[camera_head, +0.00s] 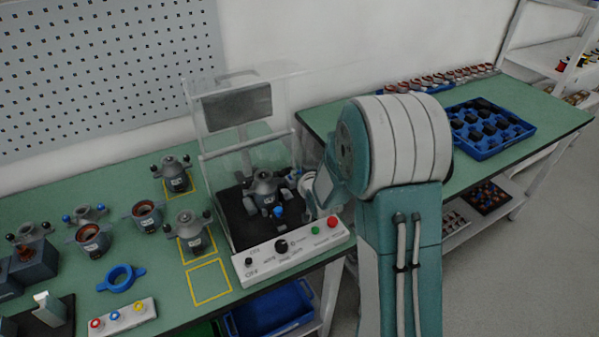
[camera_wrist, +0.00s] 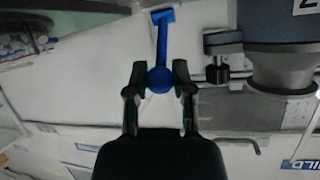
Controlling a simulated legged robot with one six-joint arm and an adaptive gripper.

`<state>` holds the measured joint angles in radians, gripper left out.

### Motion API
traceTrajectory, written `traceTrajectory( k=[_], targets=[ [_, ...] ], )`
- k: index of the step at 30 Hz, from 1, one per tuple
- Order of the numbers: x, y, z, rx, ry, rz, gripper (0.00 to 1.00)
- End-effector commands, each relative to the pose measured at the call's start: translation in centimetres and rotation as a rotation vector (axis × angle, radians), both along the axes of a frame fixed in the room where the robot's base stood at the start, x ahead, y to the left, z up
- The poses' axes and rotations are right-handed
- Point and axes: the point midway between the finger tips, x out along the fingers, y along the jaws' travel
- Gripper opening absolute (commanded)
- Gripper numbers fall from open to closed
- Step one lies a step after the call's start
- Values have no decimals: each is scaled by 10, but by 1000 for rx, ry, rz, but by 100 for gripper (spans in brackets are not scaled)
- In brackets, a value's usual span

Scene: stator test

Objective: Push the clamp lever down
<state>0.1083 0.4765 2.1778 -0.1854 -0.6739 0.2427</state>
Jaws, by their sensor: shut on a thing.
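The clamp lever (camera_wrist: 162,38) is blue, with a crosspiece at its far end and a round blue knob (camera_wrist: 160,83) at its near end. In the wrist view my gripper (camera_wrist: 160,72) is shut on the knob, with one dark finger on each side. In the head view the test station (camera_head: 233,236) holds a grey stator housing (camera_head: 264,184) on a black bed. A small blue part (camera_head: 279,211) shows in front of the housing; I cannot tell whether it is the lever. My arm hides much of the gripper there.
A clear cover (camera_head: 270,95) stands raised behind the housing. The control panel (camera_head: 290,250) with buttons runs along the station's front. In the wrist view a grey round body (camera_wrist: 285,70) is close on the right. Other stators and a blue ring (camera_head: 121,279) lie left.

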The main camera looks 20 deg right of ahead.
Motion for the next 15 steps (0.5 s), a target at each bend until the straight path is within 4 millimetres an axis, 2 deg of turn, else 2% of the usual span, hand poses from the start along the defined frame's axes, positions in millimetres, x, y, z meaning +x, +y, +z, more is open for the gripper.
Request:
traceTrajectory(
  k=[1,14,15],
  targets=[
    [-3,1,-5,1,8,1,0],
    [-3,1,-4,3,-2,1,0],
    [-3,1,-4,3,-2,1,36]
  ],
)
